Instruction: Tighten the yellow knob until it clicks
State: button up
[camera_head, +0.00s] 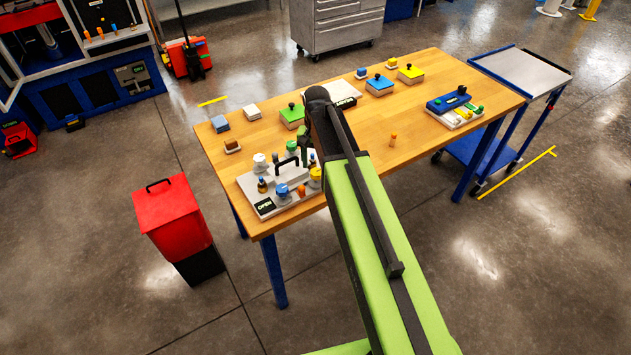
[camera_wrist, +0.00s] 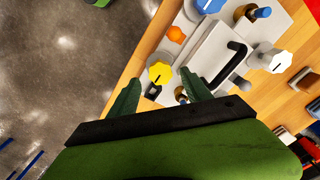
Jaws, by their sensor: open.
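The yellow knob (camera_wrist: 160,72) with a dark pointer line sits on the light grey panel (camera_wrist: 209,45) in the wrist view. In the head view the yellow knob (camera_head: 315,178) is at the panel's right side, partly hidden by my arm. My gripper (camera_wrist: 160,77) is open and empty, its two green fingers pointing toward the knob, one to each side of it in the picture. I cannot tell whether the fingers reach its height or touch it. In the head view my gripper is mostly hidden behind my arm.
A black handle (camera_wrist: 230,66), an orange knob (camera_wrist: 176,34), a white knob (camera_wrist: 269,57) and a blue-topped knob (camera_wrist: 210,4) stand close by on the panel. Small bottles stand among them. Coloured blocks occupy the wooden table (camera_head: 430,75). A red bin (camera_head: 170,210) stands left.

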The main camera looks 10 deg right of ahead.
aim_at(316, 172)
notch_tip(316, 172, down, 4)
jog(key=shift+r+b, duration=0.2)
jog(key=shift+b, duration=0.8)
jog(key=shift+r, duration=0.1)
jog(key=shift+c, duration=0.5)
grip_shut()
jog(key=shift+a, duration=0.25)
jog(key=shift+d, duration=0.2)
jog(key=shift+m, duration=0.3)
